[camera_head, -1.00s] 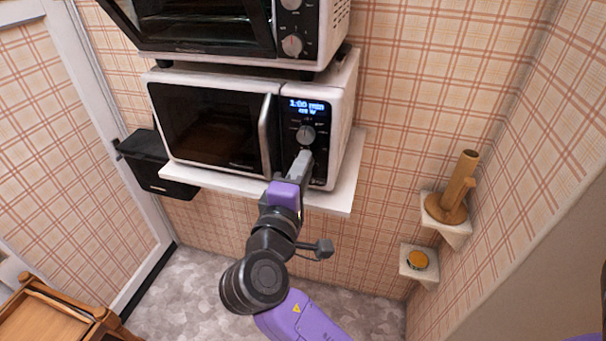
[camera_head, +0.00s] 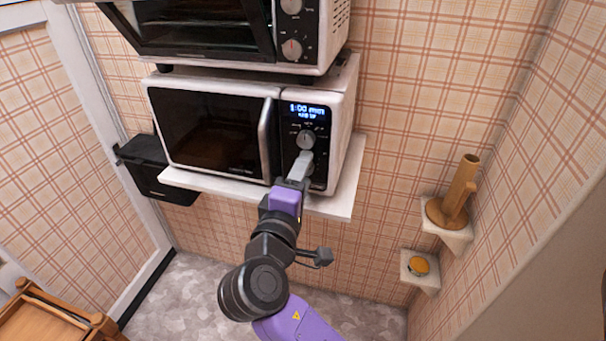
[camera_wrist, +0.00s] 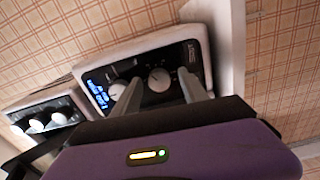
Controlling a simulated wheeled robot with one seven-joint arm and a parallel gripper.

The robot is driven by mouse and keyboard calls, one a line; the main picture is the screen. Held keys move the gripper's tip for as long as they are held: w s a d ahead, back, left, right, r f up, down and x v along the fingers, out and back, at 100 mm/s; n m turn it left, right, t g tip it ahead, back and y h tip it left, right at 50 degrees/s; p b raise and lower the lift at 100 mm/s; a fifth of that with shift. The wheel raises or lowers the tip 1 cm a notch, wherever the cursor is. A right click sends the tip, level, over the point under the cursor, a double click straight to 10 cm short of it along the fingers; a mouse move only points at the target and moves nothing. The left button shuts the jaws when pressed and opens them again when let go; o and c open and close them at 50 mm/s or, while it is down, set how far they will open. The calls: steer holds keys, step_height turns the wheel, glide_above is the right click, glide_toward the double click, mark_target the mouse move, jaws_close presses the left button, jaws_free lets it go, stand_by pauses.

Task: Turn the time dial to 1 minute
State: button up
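The white and black microwave (camera_head: 215,128) stands on a shelf. Its lit display (camera_head: 306,110) reads "1:00 min" above a smaller, blurred line. The upper dial (camera_head: 305,139) is in plain sight below the display and also shows in the wrist view (camera_wrist: 117,90). My gripper (camera_head: 303,160) is at the lower part of the control panel and hides the lower dial in the head view. In the wrist view the lower dial (camera_wrist: 159,79) shows between the two spread fingers of my gripper (camera_wrist: 161,84). I cannot tell whether either finger touches it.
A second oven (camera_head: 210,25) stands directly above the microwave. The white shelf (camera_head: 335,200) juts out below the panel. A black box (camera_head: 158,172) hangs at left. Small wall shelves at right hold a wooden object (camera_head: 455,200) and a yellow-topped button (camera_head: 419,265).

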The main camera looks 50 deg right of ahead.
steer(key=b+v, duration=0.1)
steer(key=v, duration=0.6)
steer(key=shift+s+a, duration=0.15)
steer(key=shift+a, duration=0.2)
stand_by(0.4)
